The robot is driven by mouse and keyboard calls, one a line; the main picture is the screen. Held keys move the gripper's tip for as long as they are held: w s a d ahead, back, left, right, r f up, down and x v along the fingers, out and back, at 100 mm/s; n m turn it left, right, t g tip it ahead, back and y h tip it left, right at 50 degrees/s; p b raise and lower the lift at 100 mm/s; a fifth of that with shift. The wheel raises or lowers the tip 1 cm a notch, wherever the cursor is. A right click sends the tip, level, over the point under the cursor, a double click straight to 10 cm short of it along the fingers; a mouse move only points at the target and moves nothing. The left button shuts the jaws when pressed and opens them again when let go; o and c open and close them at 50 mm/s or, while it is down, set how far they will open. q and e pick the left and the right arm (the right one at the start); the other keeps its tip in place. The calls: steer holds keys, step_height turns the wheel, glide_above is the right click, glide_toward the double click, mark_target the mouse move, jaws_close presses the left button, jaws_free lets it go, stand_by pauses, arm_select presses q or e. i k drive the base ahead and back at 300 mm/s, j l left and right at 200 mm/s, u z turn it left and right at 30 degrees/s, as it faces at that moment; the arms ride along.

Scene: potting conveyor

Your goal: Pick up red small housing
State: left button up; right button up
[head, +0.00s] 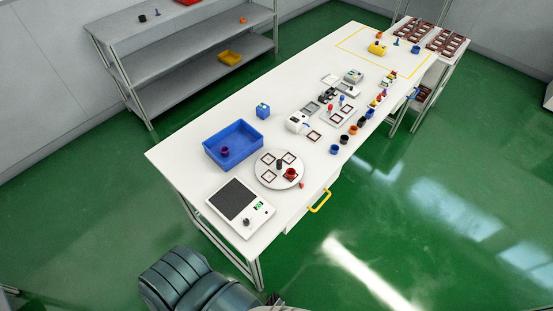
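A red housing (290,174) sits on the right part of a round white plate (264,179) on the long white table. The plate also carries several square dark-framed pads and a dark cylindrical piece (279,164). A smaller red piece (301,185) lies just beside the plate, near the table's front edge. Other small red pieces are among the parts farther back, too small to tell their shape. A dark teal part of my own body shows at the bottom. I cannot make out either gripper in the head view.
A blue bin (233,144) with a purple part stands behind the plate, and a scale (240,207) lies left of it. A yellow handle (320,201) sticks out at the front.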

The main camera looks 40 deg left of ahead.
mark_target(291, 172)
steer(key=u, duration=1.05)
